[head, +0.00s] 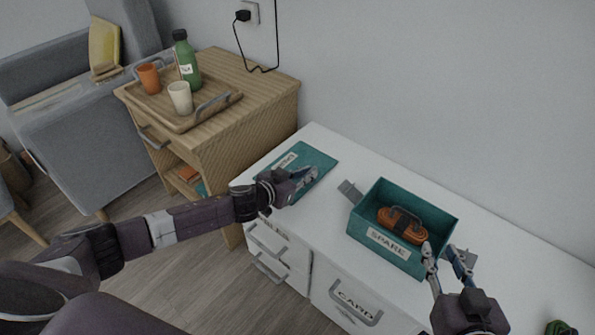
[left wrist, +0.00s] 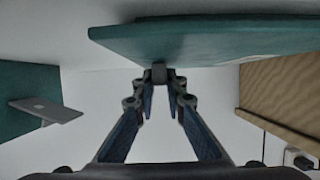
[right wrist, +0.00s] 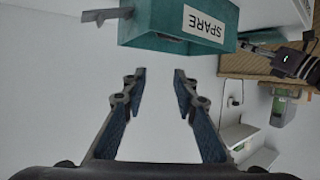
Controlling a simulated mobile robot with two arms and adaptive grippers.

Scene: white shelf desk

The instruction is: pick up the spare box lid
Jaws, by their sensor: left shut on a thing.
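The teal spare box lid (head: 316,163) is at the left end of the white desk, with a pale label on it. My left gripper (head: 307,178) is at its near right part. In the left wrist view the lid (left wrist: 210,38) shows edge-on, and my left gripper (left wrist: 159,80) is shut on a small grey piece at its edge. Whether the lid touches the desk is hard to tell. The open teal box (head: 372,237), labelled SPARE, holds an orange coiled cord (head: 396,226). My right gripper (head: 447,250) is open and empty by the box's near right corner.
The white desk (head: 317,214) is bare between lid and box. Grey handles stick out from the box's ends. A wooden cabinet (head: 262,98) beyond the desk's left end carries a tray (head: 205,113) with a green bottle (head: 187,62) and two cups. The wall runs behind.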

